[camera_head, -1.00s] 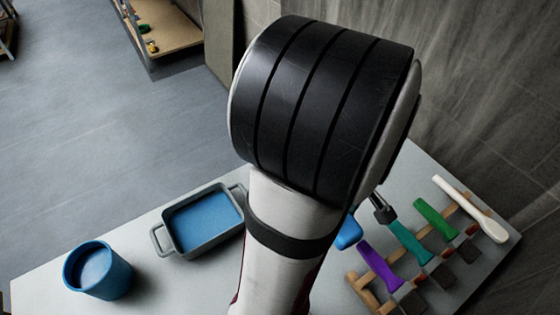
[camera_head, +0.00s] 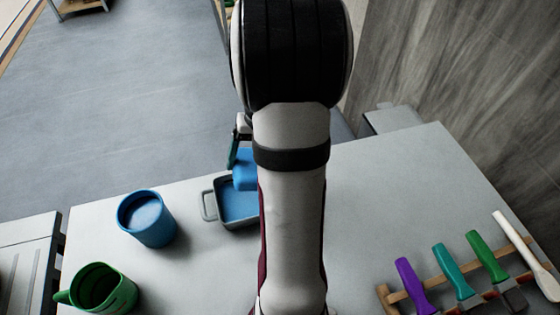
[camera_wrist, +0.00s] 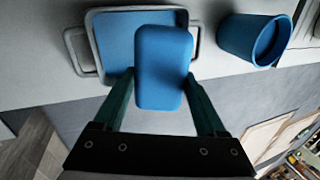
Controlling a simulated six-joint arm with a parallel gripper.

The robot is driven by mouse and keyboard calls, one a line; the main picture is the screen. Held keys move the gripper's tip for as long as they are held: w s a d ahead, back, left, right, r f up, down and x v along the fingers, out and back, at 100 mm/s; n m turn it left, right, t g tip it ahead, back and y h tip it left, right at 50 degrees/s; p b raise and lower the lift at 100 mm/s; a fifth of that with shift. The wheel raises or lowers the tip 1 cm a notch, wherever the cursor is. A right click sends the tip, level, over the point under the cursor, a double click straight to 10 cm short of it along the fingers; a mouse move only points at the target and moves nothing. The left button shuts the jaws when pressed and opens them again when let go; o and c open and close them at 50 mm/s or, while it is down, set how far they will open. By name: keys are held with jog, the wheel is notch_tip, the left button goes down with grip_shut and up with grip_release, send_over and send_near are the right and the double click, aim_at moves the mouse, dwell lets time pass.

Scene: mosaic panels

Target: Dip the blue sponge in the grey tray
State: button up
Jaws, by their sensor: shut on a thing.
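The blue sponge (camera_wrist: 163,68) is a rounded block held between the two green fingers of my gripper (camera_wrist: 160,100) in the wrist view. My gripper is shut on it. In the head view the sponge (camera_head: 244,170) shows above the far part of the grey tray (camera_head: 222,185), beside my arm. The tray has loop handles and a blue inside (camera_head: 238,207); my arm hides its right part. In the wrist view the tray (camera_wrist: 91,40) lies behind the sponge, which covers its right side. Whether the sponge touches the blue inside I cannot tell.
A blue cup (camera_head: 146,220) stands left of the tray, and a green mug (camera_head: 98,290) stands nearer the front left. A wooden rack (camera_head: 390,294) with several coloured-handled tools is at the front right. The table (camera_head: 385,190) between my arm and the rack is clear.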

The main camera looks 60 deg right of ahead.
notch_tip(320, 180, down, 11)
jog(key=shift+f, duration=0.2)
dwell(0.4)
jog(key=shift+r, duration=0.1)
jog(key=shift+s+d+r, duration=0.25)
jog(key=shift+d+r, duration=0.1)
jog(key=shift+r, duration=0.15)
jog(key=shift+s+d+r, duration=0.25)
jog(key=shift+d+r, duration=0.1)
jog(key=shift+r, duration=0.15)
jog(key=w+a+r+n+y, duration=0.1)
jog(key=w+a+r+n, duration=0.3)
jog(key=w+a+r, duration=0.5)
jog(key=w+a+r+n+g, duration=0.2)
jog(key=a+r+n, duration=0.4)
jog(key=a+r, duration=0.8)
jog(key=w+a, duration=0.1)
jog(key=a, duration=0.2)
jog(key=shift+w+r+g, duration=0.15)
jog(key=shift+w+g, duration=0.1)
jog(key=shift+g, duration=0.05)
jog(key=shift+d, duration=0.1)
